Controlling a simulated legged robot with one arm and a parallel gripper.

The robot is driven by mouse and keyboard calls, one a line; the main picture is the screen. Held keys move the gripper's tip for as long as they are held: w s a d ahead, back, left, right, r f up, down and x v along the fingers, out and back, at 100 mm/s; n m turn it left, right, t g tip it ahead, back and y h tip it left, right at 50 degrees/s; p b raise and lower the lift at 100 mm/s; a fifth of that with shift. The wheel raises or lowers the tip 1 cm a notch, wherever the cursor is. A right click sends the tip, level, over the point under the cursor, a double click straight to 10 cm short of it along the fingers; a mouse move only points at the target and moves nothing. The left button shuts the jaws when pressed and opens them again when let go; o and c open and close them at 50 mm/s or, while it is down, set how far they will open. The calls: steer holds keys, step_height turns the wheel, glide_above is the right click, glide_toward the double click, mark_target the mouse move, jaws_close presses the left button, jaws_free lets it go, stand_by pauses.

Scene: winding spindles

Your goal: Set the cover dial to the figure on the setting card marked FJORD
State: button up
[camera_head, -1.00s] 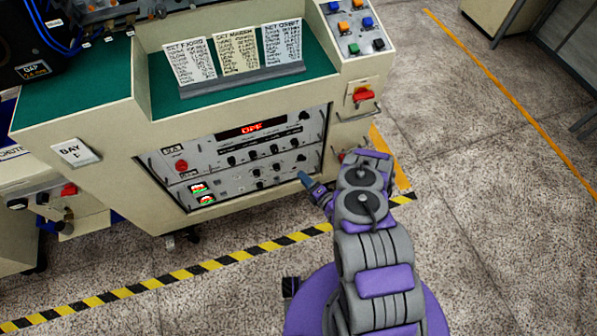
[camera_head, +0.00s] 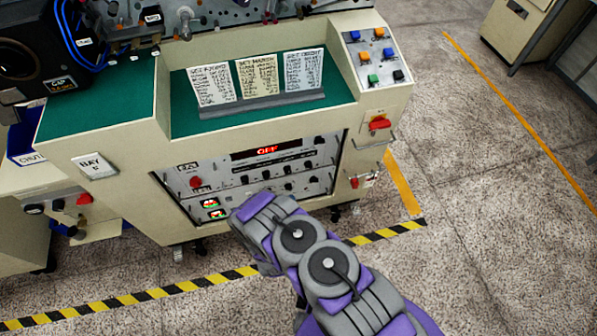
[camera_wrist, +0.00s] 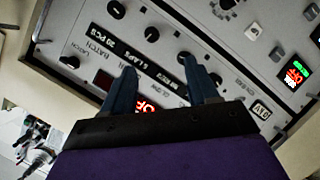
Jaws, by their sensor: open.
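The control panel (camera_head: 235,184) below bears rows of dark knobs; I cannot tell which is the cover dial. In the head view, my arm hides the gripper and the lower panel.
A red display (camera_head: 267,150) reads OFF. A red rotary switch (camera_head: 379,123) and handles stand right of the panel. Coloured buttons (camera_head: 374,78) sit on the upper right corner. Speckled floor (camera_head: 480,240) is clear to the right.

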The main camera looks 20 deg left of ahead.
steer(key=s+r+m, duration=0.1)
steer(key=b, duration=0.5)
glide_toward(288, 173)
steer(key=shift+t+h, duration=0.3)
steer(key=x, duration=0.8)
steer(key=shift+w+a+f, duration=0.2)
steer(key=shift+a, duration=0.15)
steer(key=c, duration=1)
steer(key=shift+c, duration=0.2)
